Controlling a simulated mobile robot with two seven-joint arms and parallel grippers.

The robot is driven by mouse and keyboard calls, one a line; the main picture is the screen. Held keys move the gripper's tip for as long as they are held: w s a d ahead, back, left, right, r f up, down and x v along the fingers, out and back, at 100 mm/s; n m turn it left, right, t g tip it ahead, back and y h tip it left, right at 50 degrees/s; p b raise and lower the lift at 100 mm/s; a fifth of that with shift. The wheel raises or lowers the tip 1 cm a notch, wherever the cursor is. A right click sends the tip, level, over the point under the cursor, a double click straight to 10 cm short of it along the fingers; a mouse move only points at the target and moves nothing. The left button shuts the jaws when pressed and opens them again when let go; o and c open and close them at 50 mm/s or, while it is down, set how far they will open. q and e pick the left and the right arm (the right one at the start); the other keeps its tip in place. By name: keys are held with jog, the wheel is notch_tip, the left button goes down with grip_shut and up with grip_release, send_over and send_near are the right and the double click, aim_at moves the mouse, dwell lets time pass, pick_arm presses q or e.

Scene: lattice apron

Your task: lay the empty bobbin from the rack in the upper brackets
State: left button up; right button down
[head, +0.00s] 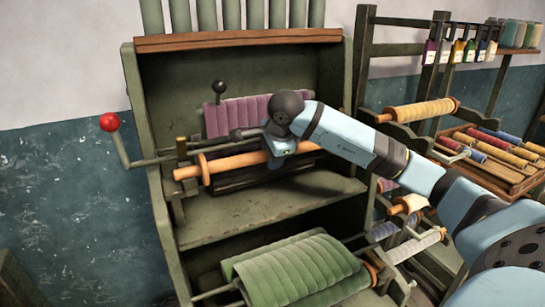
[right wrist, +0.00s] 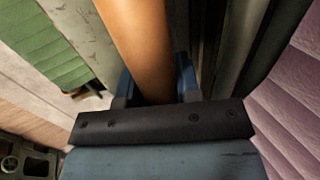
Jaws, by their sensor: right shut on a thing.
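The empty bobbin is a bare orange-brown wooden roller (head: 235,162) with a flange near its left end. It lies nearly level across the upper bay of the green machine. My right gripper (head: 281,152) is shut on it right of its middle; in the right wrist view the bobbin (right wrist: 138,40) passes between the two blue fingers (right wrist: 155,88). Its left end is at the left upper bracket (head: 180,185); I cannot tell whether it rests there or hovers. The right bracket and the bobbin's right end are mostly hidden by my arm. My left gripper is out of view.
A purple padded roll (head: 238,115) stands behind the bobbin, and a green padded roll (head: 295,272) lies below. A red-knobbed crank (head: 109,122) sticks out at left. The rack (head: 362,60) at right holds a yellowish wound bobbin (head: 420,110) and a tray of coloured spools (head: 515,178).

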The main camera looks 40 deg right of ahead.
jog(key=shift+f, duration=0.15)
jog(key=c, duration=0.7)
grip_release()
jog(key=shift+c, duration=0.2)
jog(key=b+v, duration=0.1)
jog(key=v, duration=1.3)
jog(key=shift+f, duration=0.15)
